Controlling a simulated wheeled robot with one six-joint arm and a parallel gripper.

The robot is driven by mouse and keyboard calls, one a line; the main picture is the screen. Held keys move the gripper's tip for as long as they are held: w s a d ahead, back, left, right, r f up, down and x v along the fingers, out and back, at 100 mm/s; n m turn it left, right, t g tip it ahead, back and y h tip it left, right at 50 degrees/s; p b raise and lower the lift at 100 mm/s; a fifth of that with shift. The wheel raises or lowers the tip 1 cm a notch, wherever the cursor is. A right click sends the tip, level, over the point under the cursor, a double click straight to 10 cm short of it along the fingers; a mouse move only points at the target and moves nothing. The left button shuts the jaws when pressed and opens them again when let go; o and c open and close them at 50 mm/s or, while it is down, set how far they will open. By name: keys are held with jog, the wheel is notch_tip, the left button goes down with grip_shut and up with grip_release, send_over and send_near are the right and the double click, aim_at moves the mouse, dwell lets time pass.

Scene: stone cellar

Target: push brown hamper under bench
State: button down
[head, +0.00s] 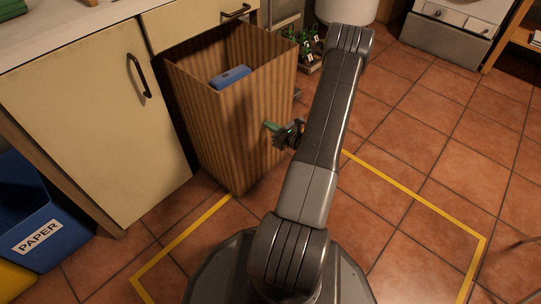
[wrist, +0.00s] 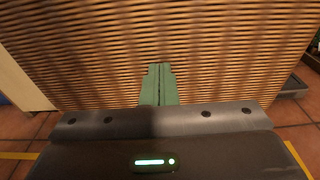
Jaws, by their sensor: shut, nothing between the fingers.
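The brown hamper (head: 235,130) is tall, ribbed and open-topped, and stands upright on the tiles. A blue object (head: 230,77) shows inside it. The bench (head: 200,22) is the pale counter at upper left, with a drawer above and a cupboard door beside the hamper. The hamper stands at the front of the bench, below and before the drawer; how far it reaches under is hidden. My gripper (head: 273,127) is shut and empty, its green fingertips at the hamper's near right face. In the wrist view the fingertips (wrist: 158,72) appear against the woven face (wrist: 220,60); contact is unclear.
Yellow tape (head: 420,195) marks an area of floor around my base. A blue paper bin (head: 35,225) stands at lower left. Small potted plants (head: 305,45) and a white container (head: 345,8) stand behind the hamper.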

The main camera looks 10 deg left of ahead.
aim_at(263, 129)
jog(key=shift+b+x, duration=0.45)
jog(key=shift+x, duration=1.5)
jog(key=shift+w+a+r, duration=0.2)
jog(key=shift+w+a, duration=0.3)
jog(key=shift+a, duration=0.3)
jog(key=shift+r+x, duration=0.15)
jog(key=shift+x, duration=1.35)
jog(key=shift+r+x, duration=0.15)
jog(key=shift+x, duration=1.35)
jog(key=shift+r+x, duration=0.15)
jog(key=shift+x, duration=1.35)
jog(key=shift+r+x, duration=0.15)
jog(key=shift+x, duration=1.35)
jog(key=shift+w+a, duration=0.1)
jog(key=shift+a, duration=0.05)
jog(key=shift+r+x, duration=0.15)
jog(key=shift+x, duration=1.3)
jog(key=shift+r+x, duration=0.15)
jog(key=shift+x, duration=1.25)
